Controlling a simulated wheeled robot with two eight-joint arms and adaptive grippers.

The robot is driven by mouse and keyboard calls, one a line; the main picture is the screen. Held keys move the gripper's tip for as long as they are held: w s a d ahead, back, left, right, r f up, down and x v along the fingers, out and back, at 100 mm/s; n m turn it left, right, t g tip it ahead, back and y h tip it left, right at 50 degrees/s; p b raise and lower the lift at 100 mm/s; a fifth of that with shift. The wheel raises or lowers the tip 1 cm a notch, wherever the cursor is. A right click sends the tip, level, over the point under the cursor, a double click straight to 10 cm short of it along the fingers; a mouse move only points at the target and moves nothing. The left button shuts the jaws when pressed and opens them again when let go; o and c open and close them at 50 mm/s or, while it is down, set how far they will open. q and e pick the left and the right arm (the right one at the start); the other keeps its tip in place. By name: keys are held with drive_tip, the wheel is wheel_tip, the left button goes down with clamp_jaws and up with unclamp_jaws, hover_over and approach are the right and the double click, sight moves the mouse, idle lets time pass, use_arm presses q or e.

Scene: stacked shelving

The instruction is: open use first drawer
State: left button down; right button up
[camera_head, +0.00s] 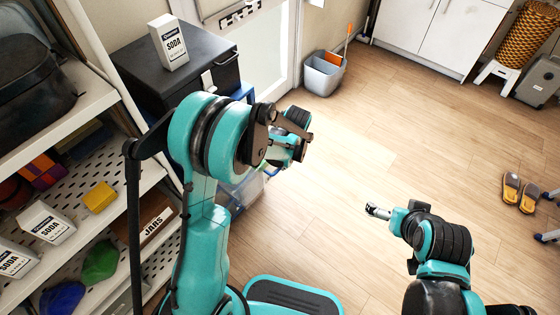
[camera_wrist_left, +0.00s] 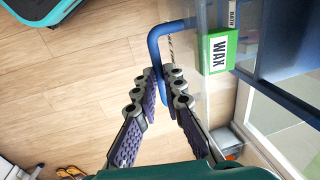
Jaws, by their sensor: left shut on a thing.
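In the left wrist view, a blue bar handle (camera_wrist_left: 174,25) joins a clear panel of the drawer (camera_wrist_left: 202,85), which has a blue edge. A green and white WAX box (camera_wrist_left: 217,51) shows beside the handle, by the clear panel. My left gripper (camera_wrist_left: 166,82) is shut on the handle, with a finger on each side of it. In the head view the left gripper (camera_head: 296,147) is partly hidden by my own arm, and so is the clear drawer (camera_head: 243,188) below it. My right gripper (camera_head: 378,211) hangs over open floor, apart from everything; its jaws are too small to read.
A dark cabinet (camera_head: 150,58) with a soda carton (camera_head: 168,42) on top stands behind the left arm. Shelves with cartons, coloured items and a JARS box (camera_head: 156,222) line the left. A grey bin (camera_head: 323,74) stands near the door. The middle floor is clear.

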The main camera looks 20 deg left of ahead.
use_arm(q)
drive_tip(key=c, duration=1.6)
unclamp_jaws()
wheel_tip(320, 180, up, 12)
drive_tip(key=d, duration=0.2)
drive_tip(key=shift+s, duration=0.35)
drive_tip(key=shift+f, duration=0.1)
